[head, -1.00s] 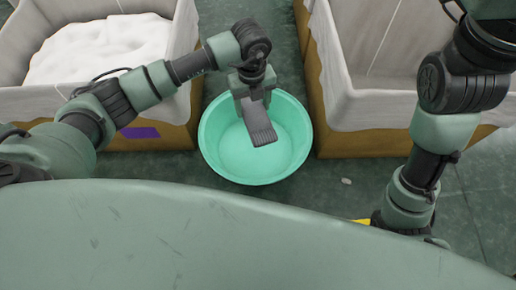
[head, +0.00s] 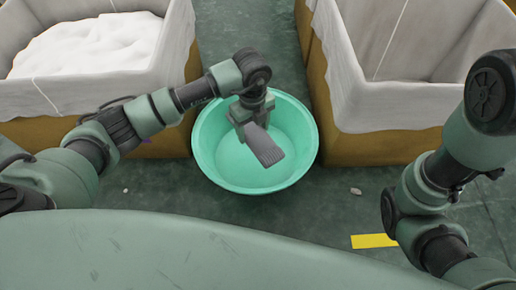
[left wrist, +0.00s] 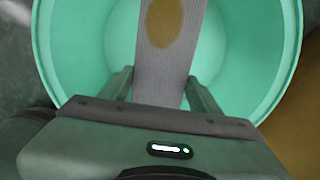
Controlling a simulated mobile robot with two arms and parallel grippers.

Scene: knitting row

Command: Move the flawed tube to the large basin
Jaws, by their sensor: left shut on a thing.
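The flawed tube (head: 266,147) is a flat grey ribbed knit piece. In the left wrist view the tube (left wrist: 170,75) bears a brown stain near the top edge. My left gripper (head: 250,118) is shut on one end of it and holds it over the large basin, a round turquoise tub (head: 206,158) on the floor. The left wrist view shows the gripper's fingers (left wrist: 162,88) on either side of the tube, with the basin (left wrist: 60,45) behind. How far the tube is above the basin's bottom is hard to tell. My right gripper is out of view.
A cloth-lined bin (head: 60,92) with white material stands left of the basin. Another lined bin (head: 395,110), apparently empty where visible, stands at right. A yellow floor strip (head: 374,241) and a small pale scrap (head: 356,191) lie on the green floor.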

